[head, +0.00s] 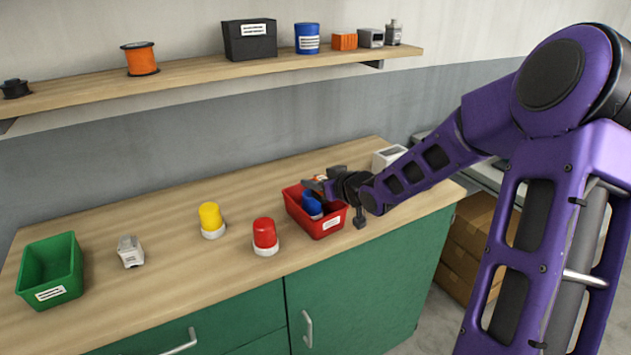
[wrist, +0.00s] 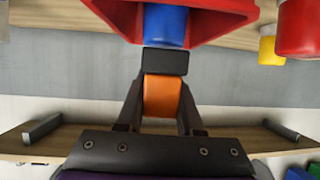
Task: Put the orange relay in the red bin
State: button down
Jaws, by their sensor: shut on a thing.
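The orange relay (wrist: 162,97) sits between the two fingers of my gripper (wrist: 162,90) in the wrist view, with a dark block at its far end. My gripper (head: 322,184) is shut on it and is over the red bin (head: 327,227) in the head view, where a small orange patch shows at the fingers. The red bin (wrist: 215,25) is just beyond the fingers in the wrist view. A blue beacon-like piece (head: 312,206) lies in the bin; it also shows in the wrist view (wrist: 165,25). The arm hides part of the bin's far side.
A red beacon (head: 265,235) and a yellow beacon (head: 211,219) stand left of the red bin. A grey part (head: 130,251) and a green bin (head: 50,270) are farther left. A white box (head: 389,157) is behind my wrist. A shelf (head: 190,77) holds several items.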

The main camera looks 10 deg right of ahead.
jog(key=shift+f, duration=0.5)
jog(key=c, duration=0.5)
grip_release()
jog(key=shift+c, duration=0.2)
jog(key=shift+r, duration=0.1)
jog(key=shift+r, duration=0.25)
jog(key=shift+r+p, duration=0.45)
jog(key=shift+r, duration=0.2)
jog(key=p+v, duration=0.2)
jog(key=v, duration=0.9)
jog(key=shift+s+d+f+p, duration=0.2)
jog(key=shift+s+p, duration=0.1)
jog(key=shift+s, duration=0.2)
